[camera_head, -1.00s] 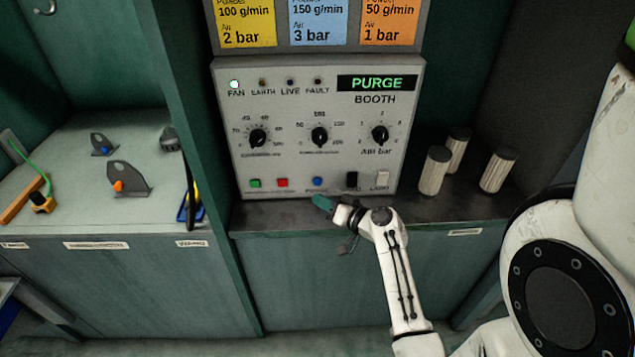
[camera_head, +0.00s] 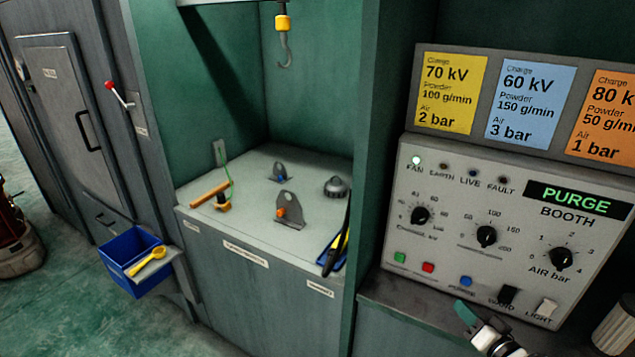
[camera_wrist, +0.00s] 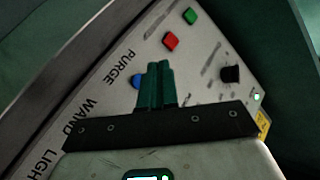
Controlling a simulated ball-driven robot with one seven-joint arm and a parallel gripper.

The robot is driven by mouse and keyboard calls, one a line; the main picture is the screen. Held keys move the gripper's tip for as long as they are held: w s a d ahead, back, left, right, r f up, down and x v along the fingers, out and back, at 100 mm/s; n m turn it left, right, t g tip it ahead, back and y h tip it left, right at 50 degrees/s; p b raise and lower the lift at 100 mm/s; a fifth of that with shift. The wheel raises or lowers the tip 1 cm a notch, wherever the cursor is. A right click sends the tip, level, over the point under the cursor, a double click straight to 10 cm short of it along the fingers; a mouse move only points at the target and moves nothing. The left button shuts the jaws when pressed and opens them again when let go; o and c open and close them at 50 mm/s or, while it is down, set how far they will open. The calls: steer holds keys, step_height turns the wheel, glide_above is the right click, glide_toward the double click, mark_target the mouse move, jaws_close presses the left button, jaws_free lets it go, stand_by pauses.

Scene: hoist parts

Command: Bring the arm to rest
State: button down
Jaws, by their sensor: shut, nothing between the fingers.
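My gripper (camera_head: 467,314) is at the lower right of the head view, in front of the lower edge of the booth control panel (camera_head: 450,254). Its teal fingers are together with nothing between them. In the wrist view the closed fingers (camera_wrist: 156,86) point at the panel, beside the blue purge button (camera_wrist: 136,81) and partly over it. Whether they touch the panel cannot be told. Most of my arm is outside the head view.
A hook (camera_head: 285,50) hangs above the left bench (camera_head: 260,235), which bears brackets and a wooden-handled tool (camera_head: 209,194). A blue bin (camera_head: 125,275) hangs at the lower left. A ribbed cylinder (camera_head: 615,330) stands right of the gripper. The panel reads PURGE.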

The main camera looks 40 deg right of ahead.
steer(key=w+a+f+n+g+y, duration=0.1)
steer(key=a+f+n+g+y, duration=0.25)
steer(key=a, duration=0.75)
steer(key=w+a+f+n+g+y, duration=0.25)
steer(key=a+n+y, duration=0.2)
steer(key=a, duration=0.65)
steer(key=s+a+n+g+h, duration=0.1)
steer(key=s+a+g, duration=0.3)
steer(key=s, duration=0.3)
steer(key=s+a+r+n+g+h, duration=0.1)
steer(key=s+a+n+g, duration=0.1)
steer(key=s+a+g, duration=0.2)
steer(key=s, duration=0.2)
steer(key=shift+s+a, duration=0.2)
steer(key=shift+s, duration=0.15)
